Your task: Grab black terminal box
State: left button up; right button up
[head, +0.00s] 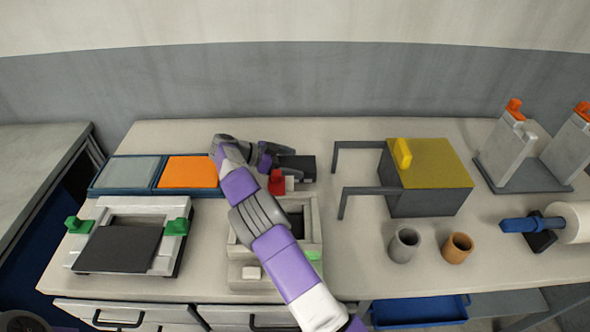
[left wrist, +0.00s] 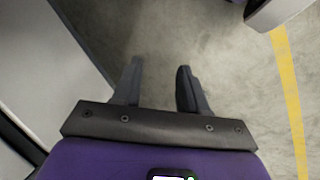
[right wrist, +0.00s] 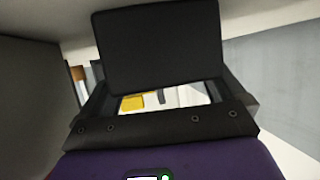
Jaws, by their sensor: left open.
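The black terminal box (head: 300,166) is at the back middle of the table, just behind the grey box-shaped fixture. My right gripper (head: 284,163) reaches over to it, and in the right wrist view the black box (right wrist: 157,48) fills the space between the two fingers, which sit close against its sides. The fingertips are partly hidden by it. My left gripper (left wrist: 158,85) is open and empty above the bare floor, away from the table; it is not visible in the head view.
The grey fixture (head: 316,234) with an open top stands under my right arm. A red block (head: 277,182) is beside the black box. A blue tray (head: 123,188) with grey and orange panels is left; a yellow-topped box (head: 433,166) is right. Two cups (head: 403,245) stand in front.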

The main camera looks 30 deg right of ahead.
jog(key=c, duration=1.2)
jog(key=shift+r, duration=0.1)
